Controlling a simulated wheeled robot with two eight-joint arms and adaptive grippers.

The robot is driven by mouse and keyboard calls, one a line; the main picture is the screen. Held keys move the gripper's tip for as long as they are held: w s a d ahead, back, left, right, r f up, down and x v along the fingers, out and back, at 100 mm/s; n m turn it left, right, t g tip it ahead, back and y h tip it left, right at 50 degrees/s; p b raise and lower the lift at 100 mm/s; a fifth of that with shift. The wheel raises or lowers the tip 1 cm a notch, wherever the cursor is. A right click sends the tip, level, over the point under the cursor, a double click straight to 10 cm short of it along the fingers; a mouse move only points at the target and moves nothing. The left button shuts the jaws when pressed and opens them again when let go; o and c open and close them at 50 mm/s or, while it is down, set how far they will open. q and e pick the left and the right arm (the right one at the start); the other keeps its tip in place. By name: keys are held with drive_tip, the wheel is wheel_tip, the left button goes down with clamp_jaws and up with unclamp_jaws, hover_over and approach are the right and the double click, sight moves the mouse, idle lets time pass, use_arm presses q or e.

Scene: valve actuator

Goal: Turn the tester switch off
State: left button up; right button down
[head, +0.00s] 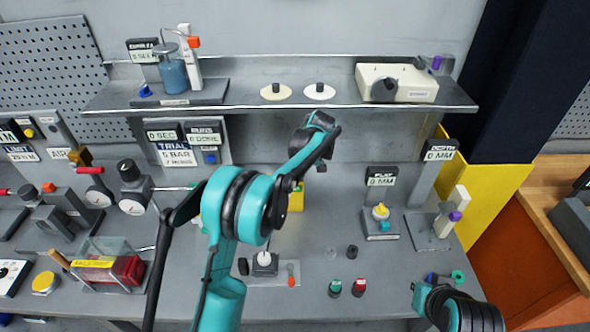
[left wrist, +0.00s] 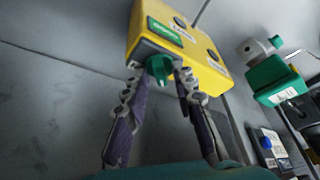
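A yellow box (left wrist: 195,40) with a green display and several labels fills the top of the left wrist view. A green knob (left wrist: 159,68) sticks out of its near face. My left gripper (left wrist: 160,80) has its two fingers on either side of this knob, with gaps visible, so it looks open. In the head view the yellow box (head: 296,199) is mostly hidden behind my left arm, and the left fingers cannot be made out. No label readable here names the tester switch.
A shelf (head: 235,108) above the bench holds a blue jar (head: 173,75) and a cream box (head: 410,92) with a black knob. Gauges and a red part stand at left. Green (head: 335,287) and red (head: 360,286) pieces stand front right. A green device (left wrist: 272,80) is right in the wrist view.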

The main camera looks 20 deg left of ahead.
use_arm(q)
drive_tip(key=v, duration=1.2)
drive_tip(key=shift+s, duration=0.1)
drive_tip(key=s+a+m+t+h+b, duration=0.2)
drive_tip(key=s+m+b, duration=0.3)
drive_tip(key=s, duration=0.7)
drive_tip(key=s+f+m+t+h+b, duration=0.1)
drive_tip(key=s+f+m+b, duration=0.2)
drive_tip(key=s+f, duration=0.5)
drive_tip(key=s+f+m+t+h+b, duration=0.1)
drive_tip(key=s+f+m+b, duration=0.3)
drive_tip(key=s+f, duration=0.4)
drive_tip(key=s+t+b, duration=0.1)
drive_tip(key=s, duration=0.5)
drive_tip(key=shift+f, duration=0.4)
drive_tip(key=shift+a, duration=0.1)
